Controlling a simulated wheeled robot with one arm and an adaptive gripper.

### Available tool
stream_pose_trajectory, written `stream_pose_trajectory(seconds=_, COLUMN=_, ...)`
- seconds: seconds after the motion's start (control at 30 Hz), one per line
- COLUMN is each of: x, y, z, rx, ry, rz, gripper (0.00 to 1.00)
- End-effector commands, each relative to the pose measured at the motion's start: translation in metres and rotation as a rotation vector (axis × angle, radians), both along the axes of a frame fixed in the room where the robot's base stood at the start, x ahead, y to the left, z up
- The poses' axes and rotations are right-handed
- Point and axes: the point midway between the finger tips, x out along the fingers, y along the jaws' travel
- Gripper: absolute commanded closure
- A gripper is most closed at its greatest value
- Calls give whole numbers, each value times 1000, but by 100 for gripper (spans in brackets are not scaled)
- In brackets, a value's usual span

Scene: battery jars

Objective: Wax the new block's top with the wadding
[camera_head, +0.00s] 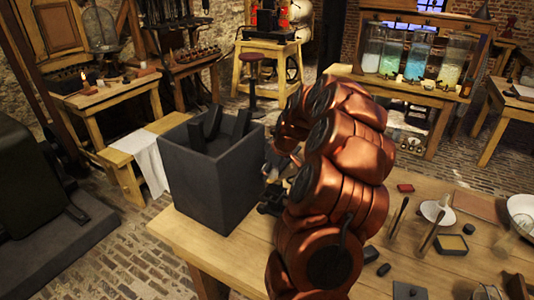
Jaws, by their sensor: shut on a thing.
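A dark grey open-topped box (212,187) stands upright on the near left part of the wooden table. Several dark blocks (243,124) stick up out of it at a tilt; I cannot tell which is the new one. My gripper (272,188) is just right of the box's wall, mostly hidden by my copper-coloured arm. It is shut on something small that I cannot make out. A shallow dark tin (451,244) with yellowish contents, perhaps wax, lies on the right of the table. A white dish (437,211) stands behind it. I cannot clearly pick out the wadding.
Glass jars (417,62) stand on a rear bench. The table's front left is bare.

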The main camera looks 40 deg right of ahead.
Motion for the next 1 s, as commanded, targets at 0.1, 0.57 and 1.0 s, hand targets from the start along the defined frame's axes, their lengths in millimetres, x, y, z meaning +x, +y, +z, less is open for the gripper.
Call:
stream_pose_trajectory(seconds=0.1, x=1, y=0, z=17, rx=-4, ry=-5, rz=0, gripper=89)
stream_pose_trajectory(seconds=0.57, x=2, y=2, z=60, rx=-3, ry=-5, rz=4, gripper=89)
stream_pose_trajectory(seconds=1.0, x=2, y=2, z=78, rx=-2, ry=-3, rz=4, gripper=89)
